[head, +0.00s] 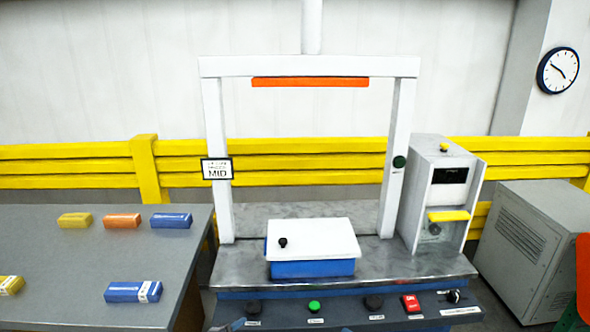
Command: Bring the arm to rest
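Neither of my grippers can be made out in the head view. The folder gluer (330,220) stands in the middle, with a white frame over a grey metal bed. An orange-red bar (310,82) hangs under the crossbeam. A blue box with a white lid (312,240) sits on the bed, and the lid carries a small black knob (283,242). The front panel has a green button (314,306), dark knobs and a red switch (411,303). A small sign on the left post reads MID (216,169).
A grey table (60,245) at the left holds several yellow, orange and blue cartons. A grey and white unit with a yellow flap (448,216) stands on the bed's right end. A grey cabinet (530,240) is at the right. A yellow rail (80,168) runs behind.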

